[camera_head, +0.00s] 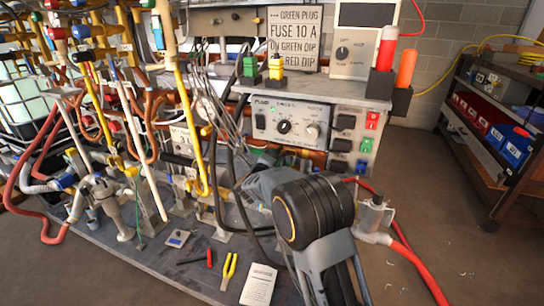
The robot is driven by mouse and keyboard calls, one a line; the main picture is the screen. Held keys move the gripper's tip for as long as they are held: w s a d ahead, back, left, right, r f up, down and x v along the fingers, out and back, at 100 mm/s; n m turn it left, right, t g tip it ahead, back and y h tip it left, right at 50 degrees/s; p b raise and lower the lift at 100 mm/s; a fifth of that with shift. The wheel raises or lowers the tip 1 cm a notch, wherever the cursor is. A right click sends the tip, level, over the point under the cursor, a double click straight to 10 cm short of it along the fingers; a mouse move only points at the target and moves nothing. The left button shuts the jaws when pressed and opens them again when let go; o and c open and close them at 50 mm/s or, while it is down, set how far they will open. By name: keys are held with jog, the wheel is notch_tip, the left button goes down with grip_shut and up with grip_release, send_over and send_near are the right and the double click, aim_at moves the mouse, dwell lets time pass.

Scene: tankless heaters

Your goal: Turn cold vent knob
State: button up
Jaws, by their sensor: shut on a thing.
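No label in view lets me tell which knob is the cold vent knob. Several blue handles (81,32) and red handles (54,33) sit on the pipework at the upper left. A small blue part (67,181) shows lower down among the pipes. My grey arm with its large black joint fills the lower middle and reaches up towards the pipes beside the control box. My gripper cannot be made out; it seems hidden behind my own arm and among the cables. What it touches is hidden too.
A control box (292,122) with dials stands behind my arm. Pliers (229,271), a screwdriver (194,259) and a paper card (259,285) lie on the bench in front. A shelf rack (497,125) stands at the right. Floor between bench and rack is mostly clear; a red hose (418,273) crosses it.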

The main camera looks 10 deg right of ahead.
jog(key=n+p, duration=0.2)
jog(key=n, duration=0.3)
jog(key=shift+a+r+n+p, duration=0.1)
jog(key=shift+n+p, duration=0.2)
jog(key=shift+p, duration=0.05)
jog(key=n+p, duration=0.2)
jog(key=n, duration=0.3)
jog(key=shift+p, duration=0.3)
jog(key=shift+f+n, duration=0.2)
jog(key=shift+n, duration=0.1)
jog(key=o, duration=0.9)
jog(key=p+v, duration=0.2)
jog(key=v, duration=1.1)
jog(key=shift+s+a, duration=0.15)
jog(key=shift+s, duration=0.15)
